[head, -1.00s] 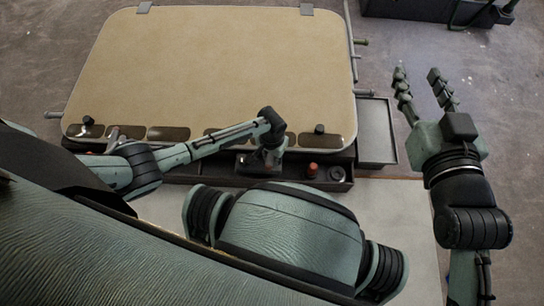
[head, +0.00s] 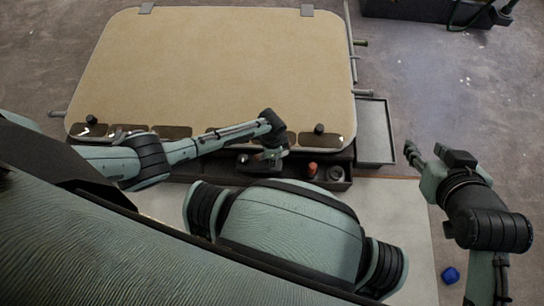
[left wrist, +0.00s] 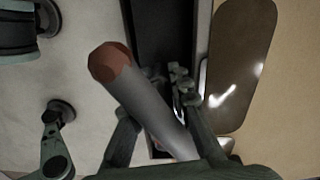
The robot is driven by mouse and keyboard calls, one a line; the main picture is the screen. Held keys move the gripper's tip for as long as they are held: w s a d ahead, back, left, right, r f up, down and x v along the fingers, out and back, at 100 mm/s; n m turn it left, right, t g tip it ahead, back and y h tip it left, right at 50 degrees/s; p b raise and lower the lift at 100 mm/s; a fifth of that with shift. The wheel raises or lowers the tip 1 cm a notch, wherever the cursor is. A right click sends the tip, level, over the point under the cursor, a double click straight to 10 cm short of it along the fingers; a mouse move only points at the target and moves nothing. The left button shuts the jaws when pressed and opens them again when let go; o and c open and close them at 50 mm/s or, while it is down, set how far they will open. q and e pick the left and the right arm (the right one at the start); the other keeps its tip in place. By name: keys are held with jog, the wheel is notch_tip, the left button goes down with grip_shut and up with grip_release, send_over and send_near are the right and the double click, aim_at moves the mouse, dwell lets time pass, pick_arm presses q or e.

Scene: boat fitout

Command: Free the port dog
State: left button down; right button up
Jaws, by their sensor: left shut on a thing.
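A tan hatch panel (head: 215,70) lies beyond my arms, with a black knob at its front left (head: 91,120) and another at its front right (head: 319,129). I cannot tell for sure which knob is the port dog. My left gripper (head: 268,158) is over the dark tray at the panel's front edge. In the left wrist view it is shut on a grey cylinder (left wrist: 148,100) with a red-brown end (left wrist: 110,62). The cylinder slants between the fingers, and its far part is hidden. My right gripper (head: 426,153) is open and empty, off to the right, away from the panel.
The dark tray (head: 342,184) holds an orange-red item (head: 312,169) and a dark round item (head: 335,173). A grey shallow tray (head: 374,130) sits right of the panel. A blue object (head: 450,275) lies at the lower right.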

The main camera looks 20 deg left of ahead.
pick_arm(q)
jog(key=m, duration=0.3)
jog(key=shift+w+d+r, duration=0.15)
jog(key=shift+w+r, duration=0.1)
jog(key=shift+d+m, duration=0.1)
jog(key=shift+m, duration=1.3)
pick_arm(e)
jog(key=shift+w+a+r, duration=0.15)
pick_arm(q)
jog(key=shift+m, duration=0.3)
pick_arm(e)
jog(key=shift+w+r, duration=0.1)
pick_arm(q)
jog(key=c, duration=1.5)
grip_release()
jog(key=shift+o, duration=0.3)
jog(key=shift+s, duration=0.1)
jog(key=shift+f, duration=0.1)
jog(key=shift+a, duration=0.2)
notch_tip(320, 180, up, 7)
jog(key=shift+f, duration=0.15)
jog(key=shift+d+r, duration=0.1)
jog(key=shift+r, duration=0.6)
